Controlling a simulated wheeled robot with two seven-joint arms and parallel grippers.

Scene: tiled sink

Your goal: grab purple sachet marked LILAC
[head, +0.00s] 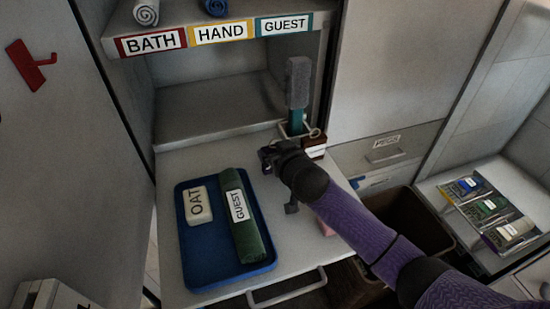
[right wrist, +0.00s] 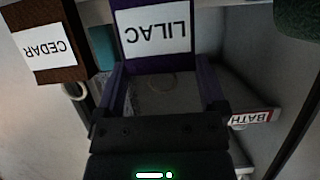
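The purple sachet marked LILAC (right wrist: 155,38) shows at the top of the right wrist view, its white label upside down. In the head view it is hidden by my right gripper (head: 268,160). In the right wrist view the fingers of my right gripper (right wrist: 162,75) are apart, with the sachet at or just beyond their tips. I cannot tell whether they touch it. My left gripper is not in view.
A brown sachet marked CEDAR (right wrist: 42,45) is beside the lilac one. A brush (head: 298,85) stands close behind the gripper. A blue tray (head: 196,255) holds an OAT bar (head: 196,206) and a green GUEST roll (head: 243,225). A labelled shelf (head: 220,38) is above.

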